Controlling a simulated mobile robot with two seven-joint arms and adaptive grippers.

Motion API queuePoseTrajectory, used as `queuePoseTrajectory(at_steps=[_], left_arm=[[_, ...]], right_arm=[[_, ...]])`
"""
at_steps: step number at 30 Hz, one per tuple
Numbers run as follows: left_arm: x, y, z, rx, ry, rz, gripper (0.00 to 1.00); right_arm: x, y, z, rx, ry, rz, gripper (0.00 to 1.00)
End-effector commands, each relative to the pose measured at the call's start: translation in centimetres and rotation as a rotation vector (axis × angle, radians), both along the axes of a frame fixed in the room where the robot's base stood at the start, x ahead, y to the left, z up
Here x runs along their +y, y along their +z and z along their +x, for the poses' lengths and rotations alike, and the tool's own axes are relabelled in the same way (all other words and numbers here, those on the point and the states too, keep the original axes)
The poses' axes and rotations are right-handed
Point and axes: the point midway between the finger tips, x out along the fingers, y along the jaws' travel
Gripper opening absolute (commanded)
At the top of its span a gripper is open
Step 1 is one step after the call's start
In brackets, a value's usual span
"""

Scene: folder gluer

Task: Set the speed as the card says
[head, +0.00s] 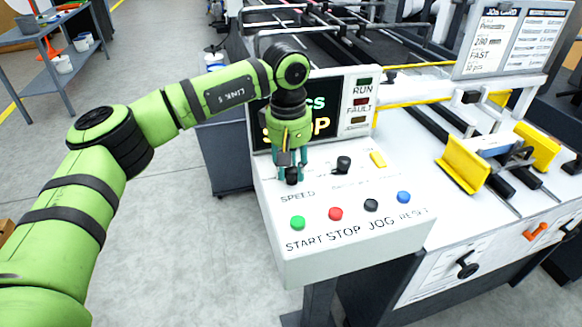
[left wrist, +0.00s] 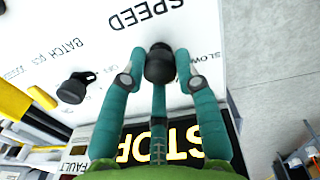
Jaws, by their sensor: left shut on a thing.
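My left gripper (head: 291,172) is shut on the black speed knob (head: 292,180) on the sloped white control panel (head: 350,262), above the printed word SPEED. In the left wrist view the teal fingers (left wrist: 160,75) close around the speed knob (left wrist: 159,62), with SPEED and SLOW printed beside it. The job card (head: 505,38) stands upright at the back right and reads FAST in its left column, under a figure that looks like 2.80 mm. The display (head: 310,122) is partly hidden by my gripper; letters of STOP show. My right gripper is not in view.
A second black knob (head: 343,164) and a yellow switch (head: 377,159) sit right of the speed knob. Green START (head: 298,222), red STOP (head: 335,213), black JOG (head: 371,205) and blue RESET (head: 403,197) buttons line the panel's front. Yellow guides (head: 463,172) stand on the machine at right.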

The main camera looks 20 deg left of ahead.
Motion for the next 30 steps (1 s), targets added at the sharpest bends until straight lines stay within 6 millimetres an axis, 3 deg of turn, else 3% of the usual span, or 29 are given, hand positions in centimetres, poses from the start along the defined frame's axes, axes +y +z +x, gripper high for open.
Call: queuePoseTrajectory(at_steps=[10, 27, 28, 30], left_arm=[[-0.23, -0.41, -0.32, 0.012, -0.162, -0.001, 0.00], [-0.17, -0.49, -0.38, 0.015, -0.195, 0.001, 0.00], [-0.17, -0.49, -0.38, 0.015, -0.195, 0.001, 0.36], [-0.14, -0.49, -0.37, 0.015, -0.194, 0.003, 0.55]], right_arm=[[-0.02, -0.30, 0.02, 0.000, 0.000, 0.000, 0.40], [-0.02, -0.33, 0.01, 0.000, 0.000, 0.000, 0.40], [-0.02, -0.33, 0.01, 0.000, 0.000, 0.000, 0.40], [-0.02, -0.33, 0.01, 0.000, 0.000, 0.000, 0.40]])
